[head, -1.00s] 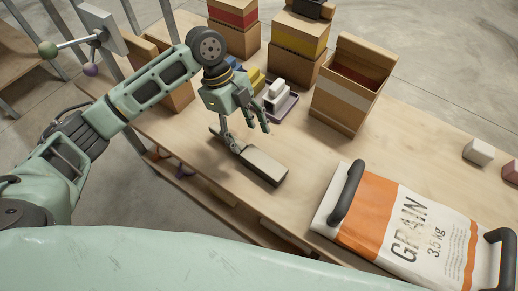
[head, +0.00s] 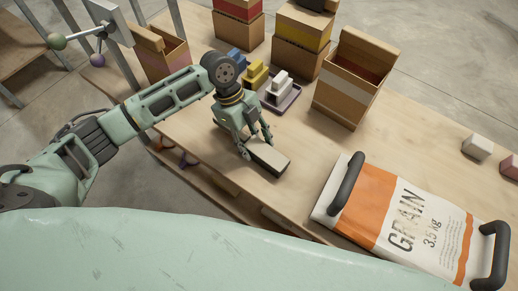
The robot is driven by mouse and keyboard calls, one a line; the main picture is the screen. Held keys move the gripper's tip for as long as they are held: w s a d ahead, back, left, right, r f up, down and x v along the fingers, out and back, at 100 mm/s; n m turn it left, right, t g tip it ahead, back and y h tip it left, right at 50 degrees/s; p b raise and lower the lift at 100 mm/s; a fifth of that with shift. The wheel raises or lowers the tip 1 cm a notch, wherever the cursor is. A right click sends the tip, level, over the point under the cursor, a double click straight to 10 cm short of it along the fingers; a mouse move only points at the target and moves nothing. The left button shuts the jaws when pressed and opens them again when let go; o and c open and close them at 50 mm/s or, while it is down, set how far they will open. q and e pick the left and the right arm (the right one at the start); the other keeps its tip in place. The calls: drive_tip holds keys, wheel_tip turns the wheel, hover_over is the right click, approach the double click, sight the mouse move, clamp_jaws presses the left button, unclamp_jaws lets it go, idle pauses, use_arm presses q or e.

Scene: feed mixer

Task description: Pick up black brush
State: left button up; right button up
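The brush (head: 269,158) lies on the wooden table left of the grain bag. Its block has a pale grey-brown top face and dark sides. My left gripper (head: 255,143) is low over the left end of the brush, fingers pointing down and apart, one on each side of it. Gripper and wrist hide the brush's handle end. I cannot tell whether the fingers touch it. My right gripper is not in view.
A grain bag (head: 407,218) with dark handles (head: 347,181) lies at the front right. Behind the brush stand a tray (head: 284,107) with white blocks, yellow blocks (head: 256,76) and an open carton (head: 340,102). The table between brush and carton is clear.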

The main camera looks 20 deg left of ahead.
sight(257, 145)
use_arm(q)
drive_tip(key=c, duration=0.9)
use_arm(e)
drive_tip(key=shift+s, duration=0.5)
use_arm(q)
drive_tip(key=shift+r, duration=0.1)
drive_tip(key=shift+r, duration=0.45)
wheel_tip(257, 145, up, 3)
drive_tip(key=shift+w+f+b, duration=0.1)
drive_tip(key=shift+b, duration=0.4)
drive_tip(key=w+a+r+b, duration=0.1)
drive_tip(key=w+a+r, duration=0.1)
drive_tip(key=w, duration=0.1)
drive_tip(key=w+a+r+b, duration=0.1)
drive_tip(key=w+a+r, duration=0.1)
drive_tip(key=w+a, duration=0.1)
drive_tip(key=w+a+r, duration=0.2)
drive_tip(key=w+r, duration=0.1)
drive_tip(key=shift+a+r+b, duration=0.1)
drive_tip(key=shift+a+b, duration=0.05)
drive_tip(key=shift+b, duration=0.25)
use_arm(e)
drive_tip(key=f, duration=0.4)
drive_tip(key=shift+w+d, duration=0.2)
